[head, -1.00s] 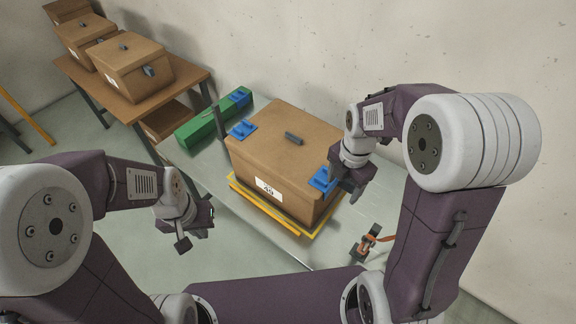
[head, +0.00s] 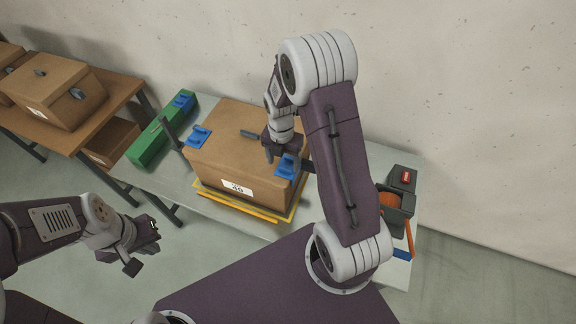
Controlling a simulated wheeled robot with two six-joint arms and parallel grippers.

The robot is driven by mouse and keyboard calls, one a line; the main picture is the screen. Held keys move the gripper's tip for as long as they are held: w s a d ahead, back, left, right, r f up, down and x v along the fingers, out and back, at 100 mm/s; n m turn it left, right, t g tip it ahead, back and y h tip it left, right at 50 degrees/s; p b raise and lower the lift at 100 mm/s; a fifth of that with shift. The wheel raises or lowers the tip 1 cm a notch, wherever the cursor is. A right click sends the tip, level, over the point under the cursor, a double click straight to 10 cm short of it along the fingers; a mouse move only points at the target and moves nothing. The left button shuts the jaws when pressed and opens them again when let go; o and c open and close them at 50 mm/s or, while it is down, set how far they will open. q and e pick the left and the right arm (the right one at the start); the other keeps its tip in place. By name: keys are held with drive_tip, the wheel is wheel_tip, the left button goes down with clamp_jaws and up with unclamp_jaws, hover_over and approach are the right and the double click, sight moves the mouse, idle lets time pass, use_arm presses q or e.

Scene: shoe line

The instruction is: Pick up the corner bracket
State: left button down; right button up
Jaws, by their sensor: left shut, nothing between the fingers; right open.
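A blue corner bracket (head: 287,168) sits on the front right top corner of the brown cardboard box (head: 225,165). A second blue bracket (head: 198,137) sits on the box's left top corner. A third (head: 184,101) lies on the green case (head: 150,145) at the back left. My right gripper (head: 284,158) is open over the box's right end, close to the front right bracket and partly covering it. I cannot tell whether it touches the bracket. My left gripper (head: 142,248) is shut and empty, in front of the table on the left.
The box, with a dark handle on its lid, stands on a yellow base (head: 240,205) on the pale table. A dark grey bin (head: 397,203) with orange contents is at the right end. A brown side table (head: 75,120) holds more boxes. A wall stands behind.

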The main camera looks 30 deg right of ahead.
sight(286, 169)
drive_tip(key=f, duration=0.2)
drive_tip(key=shift+s+d+f, duration=0.3)
drive_tip(key=shift+s+f, duration=0.05)
drive_tip(key=shift+f, duration=0.3)
drive_tip(key=shift+w+f, duration=0.1)
drive_tip(key=shift+w, duration=0.1)
drive_tip(key=shift+a, duration=0.15)
drive_tip(key=c, duration=1.4)
use_arm(q)
drive_tip(key=shift+s+d+r, duration=0.2)
drive_tip(key=shift+r, duration=0.45)
use_arm(e)
clamp_jaws()
